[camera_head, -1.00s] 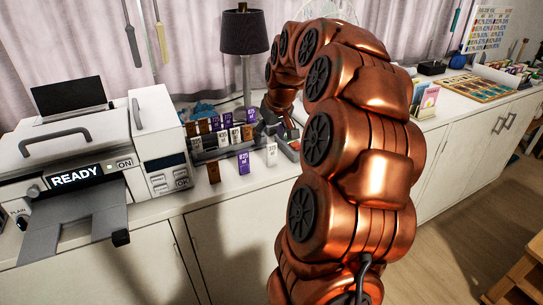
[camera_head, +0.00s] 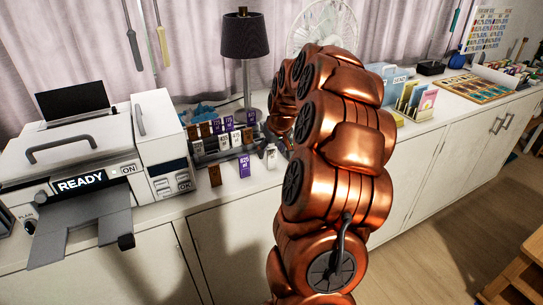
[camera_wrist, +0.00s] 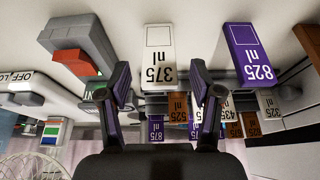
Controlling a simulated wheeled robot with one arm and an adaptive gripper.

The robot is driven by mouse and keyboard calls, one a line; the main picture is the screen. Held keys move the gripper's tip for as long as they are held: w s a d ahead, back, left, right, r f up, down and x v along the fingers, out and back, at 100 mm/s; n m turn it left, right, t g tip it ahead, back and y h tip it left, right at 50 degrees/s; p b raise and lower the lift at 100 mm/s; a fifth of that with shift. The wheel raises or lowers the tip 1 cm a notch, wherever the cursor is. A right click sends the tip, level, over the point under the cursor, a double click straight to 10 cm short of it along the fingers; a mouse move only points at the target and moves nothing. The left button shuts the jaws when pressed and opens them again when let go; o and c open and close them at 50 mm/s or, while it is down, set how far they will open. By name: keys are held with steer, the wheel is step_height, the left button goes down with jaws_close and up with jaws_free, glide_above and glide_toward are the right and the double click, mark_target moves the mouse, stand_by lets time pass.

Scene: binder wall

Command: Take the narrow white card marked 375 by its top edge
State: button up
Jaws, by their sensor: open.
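The narrow white card marked 375 (camera_wrist: 159,50) stands at the front of the card group, its face showing black print in the wrist view. In the head view the white card (camera_head: 271,160) is small and partly covered at its top. My gripper (camera_wrist: 159,80) is open and empty, with one finger on each side of the card's near end in the wrist view. I see no contact between fingers and card. In the head view my arm hides most of the gripper.
A purple card marked 825 (camera_wrist: 250,55) stands beside the white one. Several brown, white and purple cards (camera_head: 224,142) stand in a rack behind. A grey block with a red part (camera_wrist: 80,58) lies on the other side. A printer (camera_head: 80,165) and a lamp (camera_head: 244,50) stand nearby.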

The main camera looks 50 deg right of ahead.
steer(key=c, duration=1)
steer(key=shift+r, duration=0.1)
